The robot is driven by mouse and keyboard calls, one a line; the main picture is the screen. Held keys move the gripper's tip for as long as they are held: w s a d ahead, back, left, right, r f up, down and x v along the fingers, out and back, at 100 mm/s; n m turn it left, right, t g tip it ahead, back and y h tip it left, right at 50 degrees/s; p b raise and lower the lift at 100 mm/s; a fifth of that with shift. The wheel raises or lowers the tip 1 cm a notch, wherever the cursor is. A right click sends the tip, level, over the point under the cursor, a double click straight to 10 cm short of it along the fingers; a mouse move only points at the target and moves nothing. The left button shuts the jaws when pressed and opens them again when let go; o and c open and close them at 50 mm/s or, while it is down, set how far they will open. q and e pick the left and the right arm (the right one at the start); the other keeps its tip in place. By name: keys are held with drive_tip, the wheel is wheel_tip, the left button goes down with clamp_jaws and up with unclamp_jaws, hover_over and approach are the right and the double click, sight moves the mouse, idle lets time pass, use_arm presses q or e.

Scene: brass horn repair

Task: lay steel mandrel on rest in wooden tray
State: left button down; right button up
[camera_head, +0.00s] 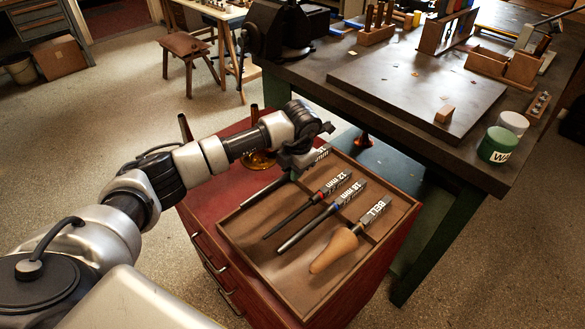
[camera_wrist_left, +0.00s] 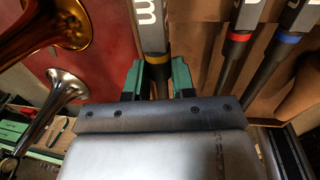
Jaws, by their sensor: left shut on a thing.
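The wooden tray (camera_head: 292,284) sits on top of a red drawer cabinet. My left gripper (camera_head: 299,165) is over the tray's back left part. It is shut on the leftmost steel mandrel (camera_head: 263,191), near the yellow band. In the left wrist view the green-padded fingers (camera_wrist_left: 159,82) stand on either side of this mandrel (camera_wrist_left: 151,28). The mandrel lies along the tray's left side, over its rest; I cannot tell whether it touches the rest. The gripper hides part of the mandrel. My right gripper is out of view.
Beside it in the tray lie a red-banded mandrel (camera_head: 306,206), a blue-banded mandrel (camera_head: 322,225) and a wooden bell mandrel (camera_head: 337,248). Brass horn parts (camera_wrist_left: 45,28) stand left of the tray. A dark workbench (camera_head: 405,85) is behind, with a green pot (camera_head: 497,146).

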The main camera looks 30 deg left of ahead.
use_arm(q)
drive_tip(key=shift+f+b, duration=1.55)
drive_tip(key=shift+f, duration=0.45)
drive_tip(key=shift+r, duration=0.1)
idle(0.3)
drive_tip(key=c, duration=0.8)
unclamp_jaws()
drive_tip(key=shift+c, duration=0.2)
